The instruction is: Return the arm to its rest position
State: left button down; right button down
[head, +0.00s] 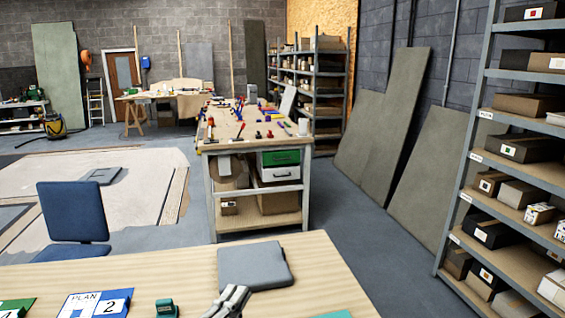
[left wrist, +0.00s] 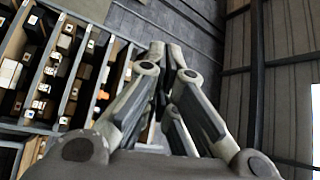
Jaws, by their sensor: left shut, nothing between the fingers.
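My left gripper (head: 236,291) shows at the bottom edge of the head view, over the near wooden table (head: 320,276). Its grey fingers are together with nothing between them. In the left wrist view the fingers of the left gripper (left wrist: 166,52) point up toward the shelving and the ceiling, and they are shut and empty. The rest of the left arm is out of the picture. My right gripper is in neither view.
On the near table lie a grey flat pad (head: 254,266), a blue and white "PLAN 2" panel (head: 95,304) and a small green block (head: 166,308). A blue chair (head: 72,215) stands behind it. A shelf with boxes (head: 467,200) is at right.

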pick_arm(q)
jog(key=s+a+f+n+g+y, duration=0.5)
jog(key=s+a+f+n+y, duration=0.2)
jog(key=a+f+n+y, duration=0.45)
jog(key=s+f+n+g+h, duration=0.1)
jog(key=s+f+n+g, duration=0.2)
jog(key=s+f+g, duration=0.5)
jog(key=s+f+n+g+h, duration=0.25)
jog(key=s+f, duration=0.25)
jog(key=s, duration=0.8)
notch_tip(320, 180, down, 29)
jog(key=s+b, duration=0.2)
jog(key=s+a+f+g+b, duration=0.1)
jog(key=s+a+f+g, duration=0.1)
jog(key=s+f, duration=1.4)
jog(key=shift+a+y+b, duration=0.25)
jog(key=shift+y+b, duration=0.15)
